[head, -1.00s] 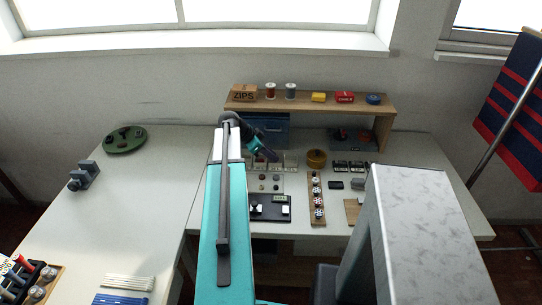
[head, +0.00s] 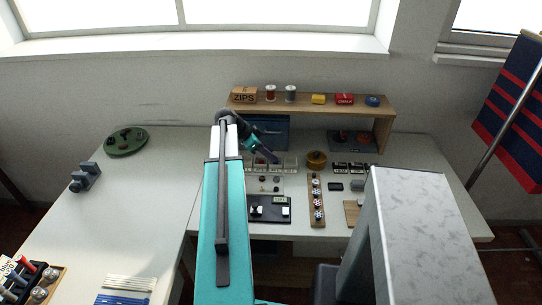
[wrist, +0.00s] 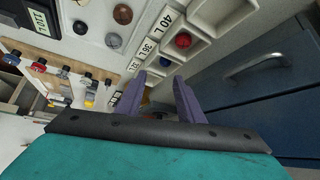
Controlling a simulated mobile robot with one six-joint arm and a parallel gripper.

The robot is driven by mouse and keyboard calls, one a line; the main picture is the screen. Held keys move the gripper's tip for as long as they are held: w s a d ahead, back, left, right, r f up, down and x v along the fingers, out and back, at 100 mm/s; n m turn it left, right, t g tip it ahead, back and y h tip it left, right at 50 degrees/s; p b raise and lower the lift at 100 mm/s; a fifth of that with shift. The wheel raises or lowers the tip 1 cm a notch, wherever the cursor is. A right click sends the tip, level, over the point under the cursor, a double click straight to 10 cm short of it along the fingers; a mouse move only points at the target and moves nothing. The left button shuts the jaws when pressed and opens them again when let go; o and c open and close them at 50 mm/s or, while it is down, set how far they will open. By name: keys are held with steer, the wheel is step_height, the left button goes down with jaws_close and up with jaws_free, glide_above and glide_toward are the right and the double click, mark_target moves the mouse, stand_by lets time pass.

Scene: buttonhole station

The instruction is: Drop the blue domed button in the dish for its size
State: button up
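My gripper (wrist: 160,76) has two purple fingers standing apart, and I see no button held between their tips. In the head view my gripper (head: 274,160) hangs at the back of the table, by the row of dishes (head: 290,160). In the wrist view the pale dishes (wrist: 208,46) lie just beyond the fingertips, with size labels including 40 L and 36 L. A red domed button (wrist: 183,40) sits in one dish. Part of the dish row is hidden by the fingers.
Loose brown (wrist: 122,14) and grey (wrist: 113,40) buttons lie on a pale surface beside the dishes. A blue drawer cabinet (wrist: 270,75) stands close on the right. A wooden strip with several knobs (head: 317,200) and a black scale (head: 268,209) stand in front. A wooden shelf (head: 310,106) spans above.

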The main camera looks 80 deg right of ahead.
steer(key=b+v, duration=0.2)
steer(key=v, duration=0.8)
steer(key=shift+w, duration=0.2)
steer(key=shift+s, duration=0.1)
stand_by(0.5)
